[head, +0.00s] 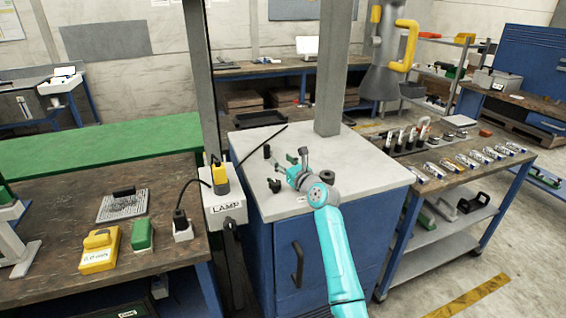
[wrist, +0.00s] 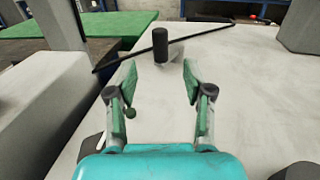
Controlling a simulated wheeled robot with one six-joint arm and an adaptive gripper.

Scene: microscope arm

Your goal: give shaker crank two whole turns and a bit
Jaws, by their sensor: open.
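A black upright knob (wrist: 160,44) stands on a small pale base on the light worktop; I take it for the handle of the shaker crank. It also shows in the head view as a small dark post (head: 267,152). My gripper (wrist: 158,82) is open and empty, its green-padded fingers apart. In the wrist view the knob appears between the fingertips but farther ahead, beyond them. In the head view my gripper (head: 290,161) is low over the worktop, to the right of the post. The rest of the crank and shaker cannot be made out.
A thin dark rod or cable (wrist: 205,33) crosses the worktop behind the knob. A small black object (head: 274,185) sits near my gripper. A grey column (head: 330,70) rises at the back, and a box labelled LAMP (head: 226,208) stands left. The worktop's front is mostly clear.

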